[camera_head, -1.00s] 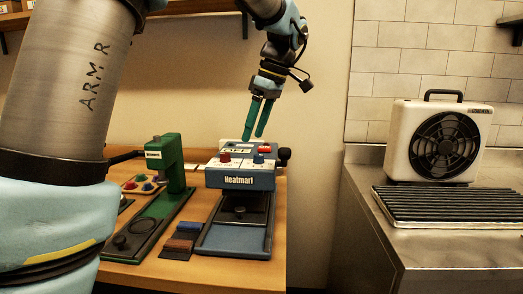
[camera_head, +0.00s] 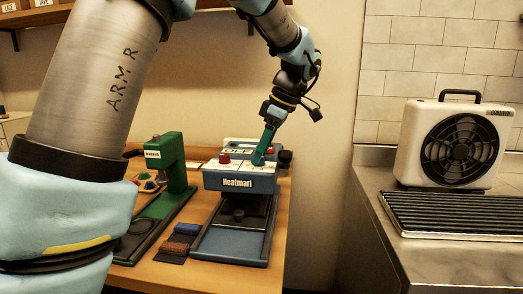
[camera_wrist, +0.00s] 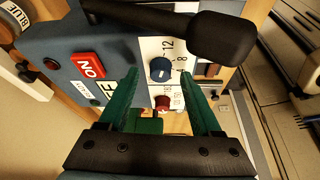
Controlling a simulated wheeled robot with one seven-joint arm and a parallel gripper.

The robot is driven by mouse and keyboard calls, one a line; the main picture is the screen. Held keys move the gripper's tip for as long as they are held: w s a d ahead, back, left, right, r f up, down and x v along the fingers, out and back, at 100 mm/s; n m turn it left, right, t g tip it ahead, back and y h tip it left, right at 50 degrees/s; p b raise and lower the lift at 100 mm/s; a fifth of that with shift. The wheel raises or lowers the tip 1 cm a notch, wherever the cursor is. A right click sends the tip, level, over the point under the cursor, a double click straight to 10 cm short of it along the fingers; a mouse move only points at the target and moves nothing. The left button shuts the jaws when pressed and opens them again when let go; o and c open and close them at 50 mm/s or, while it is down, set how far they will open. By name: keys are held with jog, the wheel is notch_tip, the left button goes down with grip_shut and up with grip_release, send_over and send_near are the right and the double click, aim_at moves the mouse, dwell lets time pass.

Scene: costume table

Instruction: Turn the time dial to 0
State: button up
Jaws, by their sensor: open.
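The Heatmart press (camera_head: 240,183) stands on the wooden table with its control panel on top. In the wrist view a blue dial (camera_wrist: 160,70) sits on a white panel with a scale showing 12 and 8. A red dial (camera_wrist: 163,103) sits beside it with its own scale, and also shows in the head view (camera_head: 223,159). My gripper (camera_wrist: 159,76) is open, with a green finger on either side of the blue dial; contact cannot be told. In the head view my gripper (camera_head: 257,161) hides most of the blue dial. The dial's exact setting is too small to read.
A red ON button (camera_wrist: 88,65) is on the same panel. A black lever knob (camera_wrist: 220,38) crosses close beyond the fingers. A green press (camera_head: 172,160) stands left of the Heatmart press. A fan (camera_head: 453,145) and black rack (camera_head: 455,214) are on the right counter.

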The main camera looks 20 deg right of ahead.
jog(key=shift+a+f, duration=0.1)
jog(key=shift+f, duration=0.2)
grip_shut()
dwell(0.4)
